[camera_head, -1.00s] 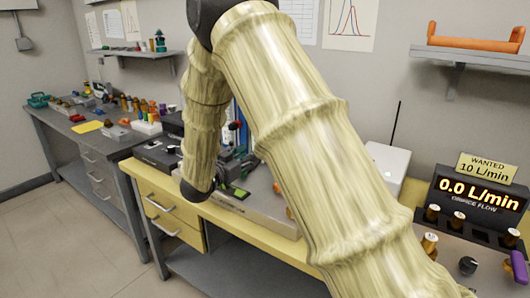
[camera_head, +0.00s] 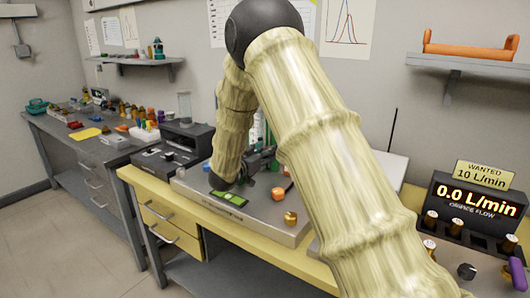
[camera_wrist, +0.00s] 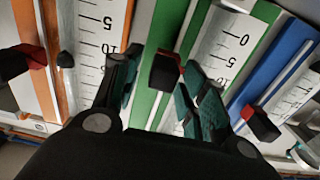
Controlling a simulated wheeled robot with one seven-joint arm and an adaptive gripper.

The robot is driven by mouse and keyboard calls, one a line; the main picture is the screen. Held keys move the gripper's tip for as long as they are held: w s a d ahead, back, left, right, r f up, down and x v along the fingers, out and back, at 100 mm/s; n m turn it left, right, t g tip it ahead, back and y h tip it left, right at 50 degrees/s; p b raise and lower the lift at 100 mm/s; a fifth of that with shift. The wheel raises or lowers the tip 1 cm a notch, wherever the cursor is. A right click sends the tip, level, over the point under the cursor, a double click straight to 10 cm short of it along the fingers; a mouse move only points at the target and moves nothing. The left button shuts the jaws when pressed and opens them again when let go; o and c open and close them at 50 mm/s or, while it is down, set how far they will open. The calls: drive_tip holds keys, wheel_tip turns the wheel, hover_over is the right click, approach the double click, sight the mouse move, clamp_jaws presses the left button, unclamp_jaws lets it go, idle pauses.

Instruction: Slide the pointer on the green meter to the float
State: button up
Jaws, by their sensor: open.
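In the wrist view the green meter (camera_wrist: 148,100) has a green frame and a white scale with black numbers, tilted in the picture. Its pointer (camera_wrist: 165,70) is a dark block with a red tip. My gripper (camera_wrist: 160,78) is open, with one finger to the left and one to the right of the pointer block; I cannot tell whether they touch it. The green meter's float is not clearly visible, and the right finger covers part of the scale.
In the wrist view an orange meter (camera_wrist: 121,18) with a dark float (camera_wrist: 66,60) stands left, and a blue meter (camera_wrist: 285,50) with its own pointer (camera_wrist: 261,123) stands close on the right. In the head view an orange block (camera_head: 278,193) and brass knob (camera_head: 290,218) sit on the bench unit.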

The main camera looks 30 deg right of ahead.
drive_tip(key=shift+c, duration=0.2)
clamp_jaws()
drive_tip(key=shift+r+p, duration=1.3)
drive_tip(key=shift+r, duration=0.8)
drive_tip(key=shift+f, duration=0.15)
drive_tip(key=shift+o, duration=0.2)
unclamp_jaws()
drive_tip(key=v, duration=1.2)
